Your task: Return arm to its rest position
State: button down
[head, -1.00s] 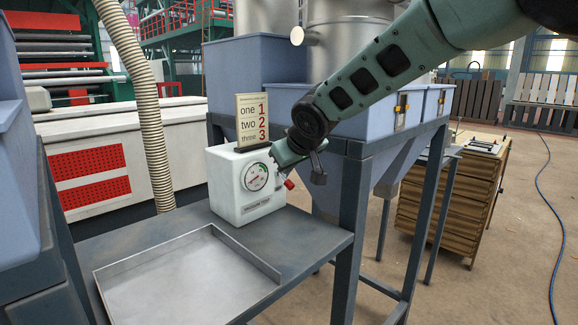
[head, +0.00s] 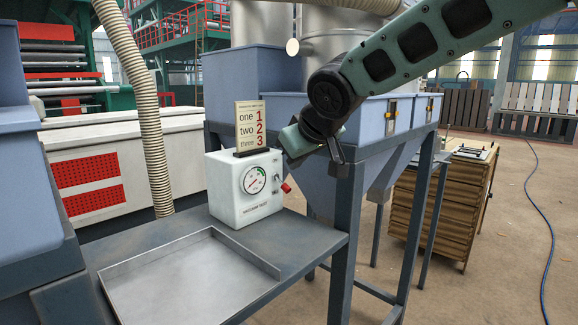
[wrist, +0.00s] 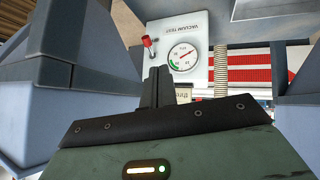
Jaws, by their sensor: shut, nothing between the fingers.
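My arm reaches in from the upper right in the head view. My gripper (head: 338,160) hangs at its end, to the right of the white vacuum test box (head: 240,187) and apart from it. In the wrist view the gripper fingers (wrist: 157,88) are together, with nothing held. The vacuum test box also shows in the wrist view (wrist: 175,25), upside down, with its round gauge (wrist: 184,57) and red-tipped lever (wrist: 148,42).
The box stands on a grey table (head: 310,232) behind an empty metal tray (head: 190,275). A number sign (head: 251,128) stands on the box. Blue hoppers (head: 365,125) on dark posts are close to my arm. A wooden cabinet (head: 430,215) stands right, with open floor beyond.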

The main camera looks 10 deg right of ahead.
jog(key=shift+s+d+r, duration=0.15)
jog(key=shift+s+r, duration=0.05)
jog(key=shift+s, duration=0.25)
jog(key=s+f+n+g+p, duration=0.1)
jog(key=s+f+g, duration=0.3)
jog(key=s, duration=1.2)
jog(key=s+d+f+g+h+p, duration=0.1)
jog(key=s+f+g+p, duration=0.3)
jog(key=s+f, duration=0.6)
jog(key=s+g, duration=0.1)
jog(key=s, duration=0.6)
jog(key=shift+n, duration=0.4)
jog(key=shift+f, duration=0.1)
